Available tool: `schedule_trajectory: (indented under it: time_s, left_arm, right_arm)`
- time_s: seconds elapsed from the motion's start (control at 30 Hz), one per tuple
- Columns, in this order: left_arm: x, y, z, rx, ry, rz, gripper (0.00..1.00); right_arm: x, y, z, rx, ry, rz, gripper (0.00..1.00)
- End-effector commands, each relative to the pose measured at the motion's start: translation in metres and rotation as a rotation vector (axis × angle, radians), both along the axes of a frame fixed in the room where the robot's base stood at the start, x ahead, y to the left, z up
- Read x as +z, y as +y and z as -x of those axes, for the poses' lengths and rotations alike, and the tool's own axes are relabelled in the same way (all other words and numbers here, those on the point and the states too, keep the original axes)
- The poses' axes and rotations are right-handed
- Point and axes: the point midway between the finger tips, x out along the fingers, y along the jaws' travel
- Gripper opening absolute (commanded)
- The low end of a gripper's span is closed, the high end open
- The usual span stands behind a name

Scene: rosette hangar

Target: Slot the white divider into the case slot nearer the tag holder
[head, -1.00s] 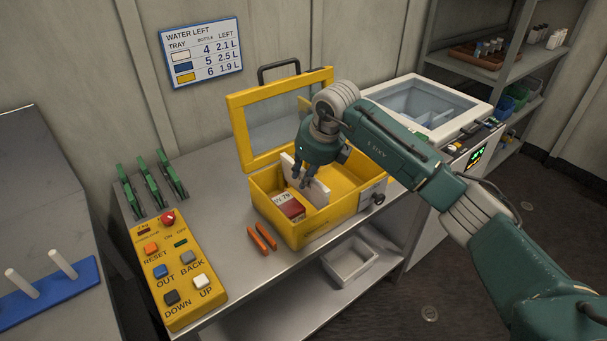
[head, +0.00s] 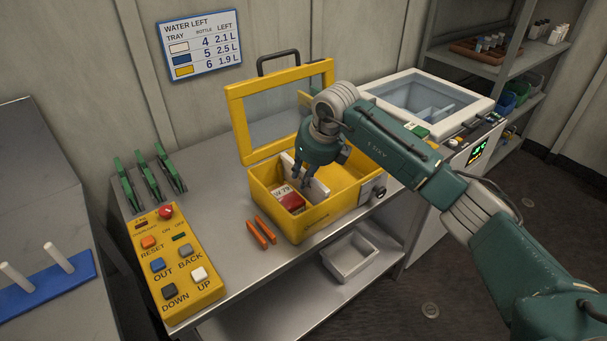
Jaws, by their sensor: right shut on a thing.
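The yellow case (head: 322,222) stands on the metal bench with its window lid (head: 236,122) raised. My right gripper (head: 304,184) reaches down into the case and is shut on the white divider (head: 319,190). The divider is upright inside the case, just behind a red and white box (head: 292,203); the fingers hide its middle. I cannot tell whether its lower edge is in a slot, as the slots are hidden. A small grey fitting, perhaps the tag holder (head: 367,194), is on the case's front wall near the right end. My left gripper is not in view.
A yellow button box (head: 177,263) and green clips (head: 148,180) are to the left. A white-rimmed tank (head: 470,118) stands close on the right. An empty white bin (head: 350,257) sits on the lower shelf.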

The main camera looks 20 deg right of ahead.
Motion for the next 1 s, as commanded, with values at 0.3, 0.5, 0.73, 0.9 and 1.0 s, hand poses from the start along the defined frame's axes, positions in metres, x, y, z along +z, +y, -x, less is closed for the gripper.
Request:
schedule_trajectory:
  time_s: [0.3, 0.5, 0.73, 0.9, 1.0]
  left_arm:
    - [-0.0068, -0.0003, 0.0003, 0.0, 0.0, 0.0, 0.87]
    - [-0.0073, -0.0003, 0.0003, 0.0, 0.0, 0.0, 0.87]
    - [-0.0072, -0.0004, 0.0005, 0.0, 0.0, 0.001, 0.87]
    - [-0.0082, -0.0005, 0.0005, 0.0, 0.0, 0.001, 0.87]
    - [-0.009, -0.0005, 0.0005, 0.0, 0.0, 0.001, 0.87]
  right_arm:
    - [-0.0088, -0.0001, -0.0001, 0.0, -0.001, 0.0, 0.0]
    - [-0.0097, 0.0, -0.0001, 0.0, -0.001, 0.0, 0.0]
    - [-0.0096, -0.0001, -0.0002, 0.0, -0.001, 0.0, 0.0]
    - [-0.0105, -0.0001, -0.0002, 0.0, -0.001, 0.0, 0.0]
    - [-0.0112, -0.0001, -0.0002, 0.0, -0.001, 0.0, 0.0]
